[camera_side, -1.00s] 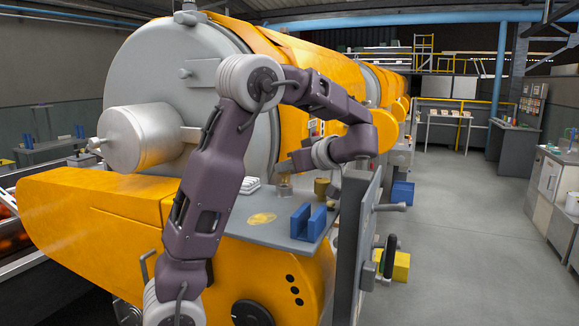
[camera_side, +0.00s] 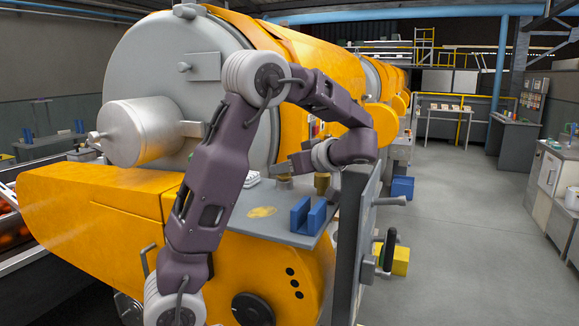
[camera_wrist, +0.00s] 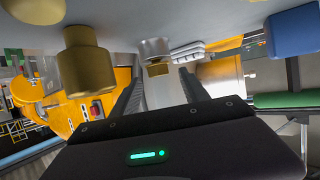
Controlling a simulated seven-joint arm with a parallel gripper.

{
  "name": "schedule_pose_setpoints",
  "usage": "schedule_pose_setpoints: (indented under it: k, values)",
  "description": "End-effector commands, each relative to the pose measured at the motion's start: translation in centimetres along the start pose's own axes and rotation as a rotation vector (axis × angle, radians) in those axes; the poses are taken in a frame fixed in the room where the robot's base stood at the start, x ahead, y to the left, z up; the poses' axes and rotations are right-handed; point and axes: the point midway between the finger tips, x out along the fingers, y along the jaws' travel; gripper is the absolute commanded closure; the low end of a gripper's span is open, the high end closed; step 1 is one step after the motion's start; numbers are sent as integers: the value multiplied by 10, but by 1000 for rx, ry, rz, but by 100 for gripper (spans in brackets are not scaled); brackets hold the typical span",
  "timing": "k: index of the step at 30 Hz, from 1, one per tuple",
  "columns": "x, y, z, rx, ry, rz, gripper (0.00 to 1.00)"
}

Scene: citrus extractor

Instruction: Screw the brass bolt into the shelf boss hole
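The brass bolt (camera_wrist: 158,69) shows in the wrist view, which has the shelf at its top edge. Its head sits against the silver boss (camera_wrist: 154,48), and its shank is not visible. How deep it sits I cannot tell. My gripper (camera_wrist: 160,73) has its two dark fingers spread on either side of the bolt head, with gaps showing on both sides. In the side view my gripper (camera_side: 286,168) is right over the boss (camera_side: 284,183) on the grey shelf (camera_side: 275,229); the bolt is hidden there.
A larger brass cylinder (camera_side: 321,184) stands on the shelf close beside the boss, and is near in the wrist view (camera_wrist: 86,68). A blue slotted block (camera_side: 308,217) and a yellow patch (camera_side: 261,212) are nearer the front. A grey upright panel (camera_side: 352,240) stands to the right.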

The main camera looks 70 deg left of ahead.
Motion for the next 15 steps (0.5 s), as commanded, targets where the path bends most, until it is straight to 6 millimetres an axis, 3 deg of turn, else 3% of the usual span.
schedule_pose_setpoints:
  k: [8,15]
  values:
    - [-3,0,0,1,-1,1,48]
    - [-56,1,-6,-5,-1,5,48]
